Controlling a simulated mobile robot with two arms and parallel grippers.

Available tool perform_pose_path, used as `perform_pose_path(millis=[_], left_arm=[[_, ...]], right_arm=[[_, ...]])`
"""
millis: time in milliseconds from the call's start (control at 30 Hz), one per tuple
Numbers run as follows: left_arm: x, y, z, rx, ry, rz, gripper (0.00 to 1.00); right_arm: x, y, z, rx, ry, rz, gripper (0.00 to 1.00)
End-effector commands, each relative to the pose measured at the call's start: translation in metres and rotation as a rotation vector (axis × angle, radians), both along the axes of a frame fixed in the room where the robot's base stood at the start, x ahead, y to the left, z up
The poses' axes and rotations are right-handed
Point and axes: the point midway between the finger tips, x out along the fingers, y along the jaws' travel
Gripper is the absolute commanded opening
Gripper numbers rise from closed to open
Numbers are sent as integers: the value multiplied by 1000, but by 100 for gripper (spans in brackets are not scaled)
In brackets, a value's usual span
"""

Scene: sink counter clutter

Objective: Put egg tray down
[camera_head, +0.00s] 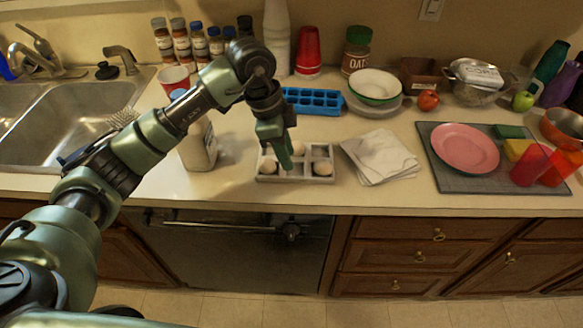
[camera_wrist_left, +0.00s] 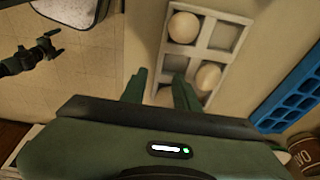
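The grey egg tray (camera_head: 309,178) rests on the counter near the front edge, with white eggs in some of its cells and other cells empty. It also shows in the left wrist view (camera_wrist_left: 199,54), with two eggs visible there. My left gripper (camera_head: 286,163) points down at the tray in the head view. In the left wrist view its two green fingers (camera_wrist_left: 160,92) are apart at the tray's near end, with a gap between them. Whether they touch the tray cannot be told. My right gripper is not clearly seen.
A folded white cloth (camera_head: 380,157) lies right of the tray. A white bottle (camera_head: 199,148) stands left, partly behind my arm. A blue ice tray (camera_head: 313,101) and bowls (camera_head: 375,86) are behind. A grey mat (camera_head: 449,180) with a pink plate (camera_head: 465,148) lies farther right.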

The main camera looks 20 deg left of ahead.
Motion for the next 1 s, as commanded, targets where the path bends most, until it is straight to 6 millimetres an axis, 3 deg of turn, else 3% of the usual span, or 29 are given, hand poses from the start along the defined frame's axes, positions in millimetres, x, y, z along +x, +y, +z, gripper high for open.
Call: perform_pose_path(millis=[100, 300, 1000], left_arm=[[-1, 5, 23, -1, -5, 0, 30], [-3, 11, 46, 0, -1, 0, 30], [-4, 12, 50, 0, 1, 0, 30]], right_arm=[[0, -1, -5, -1, 0, 1, 96], [0, -2, -8, -2, 1, 1, 96], [2, -2, -8, -2, -3, 0, 96]])
